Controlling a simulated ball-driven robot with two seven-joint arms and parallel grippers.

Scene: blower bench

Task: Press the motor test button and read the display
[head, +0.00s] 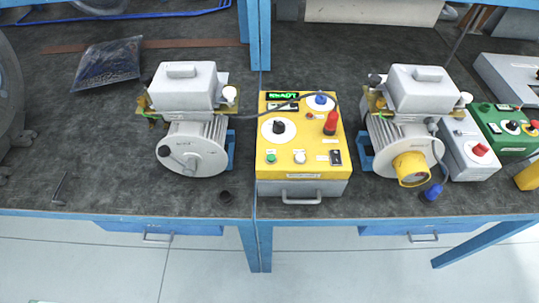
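A yellow test box (303,140) stands on the bench at the middle. Its small dark display (284,95) at the top left shows green letters that look like "READY". A green button (271,158) and a white button (300,158) sit near its front edge, with a black switch (336,158) to their right. A black knob (279,127), a blue knob (320,99) and a red plug or handle (331,123) are further back. The labels are too small to read, so I cannot tell which is the motor test button. Neither gripper is in view.
Grey blower motors stand left (191,145) and right (408,125) of the box. A dark cable (330,94) crosses the box's top. A grey box with a red button (480,150) and a green box (506,130) are at right. Bench room in front of the left motor is mostly clear.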

